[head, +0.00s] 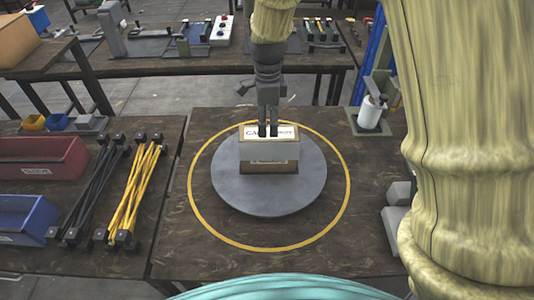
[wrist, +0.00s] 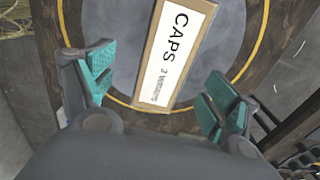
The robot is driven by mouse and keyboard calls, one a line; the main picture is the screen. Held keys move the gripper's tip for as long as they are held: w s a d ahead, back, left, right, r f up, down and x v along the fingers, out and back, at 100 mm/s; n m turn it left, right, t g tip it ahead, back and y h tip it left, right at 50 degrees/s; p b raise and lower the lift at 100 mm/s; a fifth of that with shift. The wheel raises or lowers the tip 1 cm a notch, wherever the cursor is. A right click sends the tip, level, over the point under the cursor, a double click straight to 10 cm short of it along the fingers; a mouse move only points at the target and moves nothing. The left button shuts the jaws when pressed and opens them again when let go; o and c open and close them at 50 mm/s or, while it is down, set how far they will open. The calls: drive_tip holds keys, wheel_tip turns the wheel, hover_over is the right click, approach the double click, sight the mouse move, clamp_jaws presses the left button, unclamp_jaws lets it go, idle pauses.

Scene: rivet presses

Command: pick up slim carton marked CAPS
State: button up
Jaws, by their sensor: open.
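The slim carton marked CAPS (head: 268,155) stands upright on a grey round plate (head: 230,185) in the middle of the table. Its white top label reads CAPS in the wrist view (wrist: 172,52), where the carton lies between and beyond the finger pads. My gripper (head: 268,130) points down right above the carton in the head view. In the wrist view my gripper (wrist: 158,92) is open, with teal pads wide apart on either side of the carton. The fingers hide part of the carton's top label in the head view.
A yellow ring (head: 192,200) is marked around the plate. On the left are a red bin (head: 40,168), a blue bin (head: 22,222) and bundles of black and yellow rods (head: 135,195). A white bottle (head: 371,110) stands at the right back.

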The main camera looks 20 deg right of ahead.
sight(268, 135)
drive_tip(key=shift+w+f, duration=0.15)
drive_tip(key=shift+f, duration=0.2)
drive_tip(key=shift+f+p, duration=0.5)
drive_tip(key=shift+f, duration=2.15)
drive_tip(key=shift+w+d+f+p, duration=0.1)
drive_tip(key=shift+d+f+p, duration=0.15)
drive_tip(key=shift+f, duration=0.45)
drive_tip(key=shift+w+d+f+p, duration=0.15)
drive_tip(key=shift+f+p, duration=0.2)
drive_tip(key=shift+f, duration=0.3)
drive_tip(key=shift+d+f+p, duration=0.2)
drive_tip(key=shift+f+p, duration=0.1)
drive_tip(key=shift+f, duration=1)
drive_tip(key=c, duration=1.4)
